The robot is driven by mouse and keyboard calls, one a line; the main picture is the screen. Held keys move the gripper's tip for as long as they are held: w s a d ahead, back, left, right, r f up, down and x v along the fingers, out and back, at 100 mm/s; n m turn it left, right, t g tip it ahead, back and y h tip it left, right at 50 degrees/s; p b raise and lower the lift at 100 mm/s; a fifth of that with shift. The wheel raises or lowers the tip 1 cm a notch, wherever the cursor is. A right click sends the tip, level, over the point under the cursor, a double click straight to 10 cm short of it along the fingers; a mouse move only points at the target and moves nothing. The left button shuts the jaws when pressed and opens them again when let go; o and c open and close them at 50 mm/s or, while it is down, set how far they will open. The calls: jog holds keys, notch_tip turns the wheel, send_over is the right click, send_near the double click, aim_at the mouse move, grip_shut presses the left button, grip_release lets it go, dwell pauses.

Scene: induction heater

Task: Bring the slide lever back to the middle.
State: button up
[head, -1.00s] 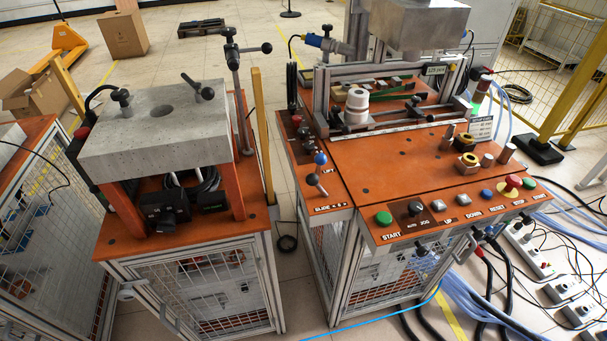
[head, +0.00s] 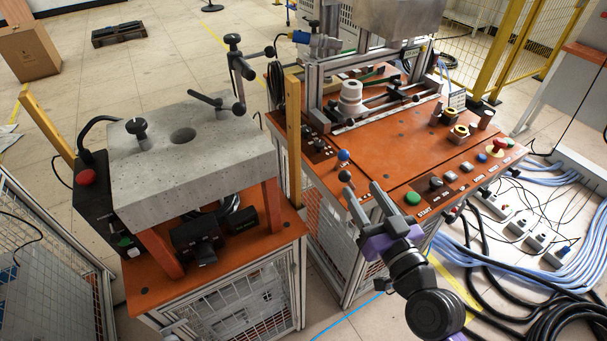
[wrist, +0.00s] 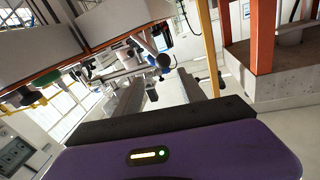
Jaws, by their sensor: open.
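The slide lever (head: 345,175) has a dark ball knob on a short stem, at the left front corner of the orange control table. A second lever with a blue knob (head: 344,155) stands just behind it. My gripper (head: 364,192) is open, with its fingers pointing toward the slide lever from the front right. It appears close to the lever, but I cannot tell whether it touches. In the wrist view my two fingers (wrist: 160,78) are apart, with small knobs beyond them. Part of the lever's stem and its label are hard to see behind my gripper.
A green START button (head: 412,198) and a row of other buttons lie right of my gripper. A yellow post (head: 293,140) stands left of the levers. A concrete block (head: 190,155) sits on the left table. A white stacked part (head: 351,98) stands farther back.

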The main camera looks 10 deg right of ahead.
aim_at(348, 181)
jog(key=shift+s+a+f+n, duration=0.1)
jog(key=shift+a+f+n, duration=0.25)
jog(key=shift+f, duration=0.1)
jog(key=shift+y, duration=0.3)
jog(key=w, duration=0.2)
jog(key=w+a+p, duration=0.1)
jog(key=w, duration=0.4)
jog(key=shift+w+a+p, duration=0.15)
jog(key=shift+w+p, duration=0.15)
jog(key=shift+p, duration=0.1)
grip_shut()
dwell(0.5)
